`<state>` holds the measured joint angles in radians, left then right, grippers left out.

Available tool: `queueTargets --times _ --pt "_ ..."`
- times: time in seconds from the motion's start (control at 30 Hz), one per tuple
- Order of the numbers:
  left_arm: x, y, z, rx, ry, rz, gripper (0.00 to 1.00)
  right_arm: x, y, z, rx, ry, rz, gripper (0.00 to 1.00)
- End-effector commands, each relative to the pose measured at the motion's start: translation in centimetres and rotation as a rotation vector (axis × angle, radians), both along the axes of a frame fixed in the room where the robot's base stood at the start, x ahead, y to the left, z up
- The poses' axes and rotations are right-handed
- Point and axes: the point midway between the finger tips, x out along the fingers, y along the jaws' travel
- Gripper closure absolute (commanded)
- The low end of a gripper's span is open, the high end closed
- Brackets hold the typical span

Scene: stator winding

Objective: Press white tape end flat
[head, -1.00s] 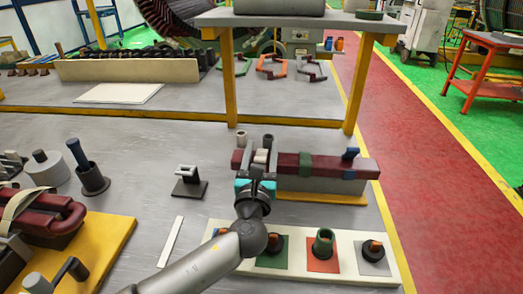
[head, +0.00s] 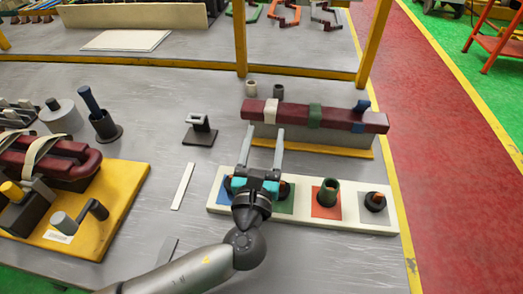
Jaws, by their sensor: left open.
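A dark red wrapped bar (head: 340,119) lies on a grey block (head: 340,141) with a yellow base. A white tape band (head: 270,113) crosses the bar near its left end. I cannot tell whether its end lies fully flat. A green band (head: 315,117) is at the bar's middle, and a blue band (head: 360,106) near the right end has a part standing up. My left gripper (head: 265,131) is open and empty, its two fingers pointing at the bar's front just below the white band. I cannot tell whether they touch the block. My right gripper is not in view.
A cream board (head: 344,208) with coloured squares and rolls lies partly under my left gripper. A white strip (head: 182,187) and a dark stand (head: 200,130) are to the left. A yellow board (head: 125,205) with a coil is at far left. Two small rolls stand behind the bar.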

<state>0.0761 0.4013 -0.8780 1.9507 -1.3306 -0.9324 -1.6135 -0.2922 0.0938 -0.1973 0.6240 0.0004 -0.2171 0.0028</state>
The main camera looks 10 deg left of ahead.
Motion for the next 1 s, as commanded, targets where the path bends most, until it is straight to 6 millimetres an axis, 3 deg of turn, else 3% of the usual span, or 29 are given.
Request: queueTargets --times 0.1,0.3,0.87,1.0 --pt "-2.0 0.0 -0.3 0.0 0.004 0.0 0.38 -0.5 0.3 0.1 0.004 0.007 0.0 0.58" --pt "-3.7 0.0 -0.5 0.0 0.001 0.0 0.38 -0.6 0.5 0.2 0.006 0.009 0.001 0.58" --pt "-3.9 0.0 -0.5 0.0 0.0 0.0 0.38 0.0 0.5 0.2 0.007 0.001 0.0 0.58" --pt "-3.9 0.0 0.3 0.0 0.0 0.0 0.38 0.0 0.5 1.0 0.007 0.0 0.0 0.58"
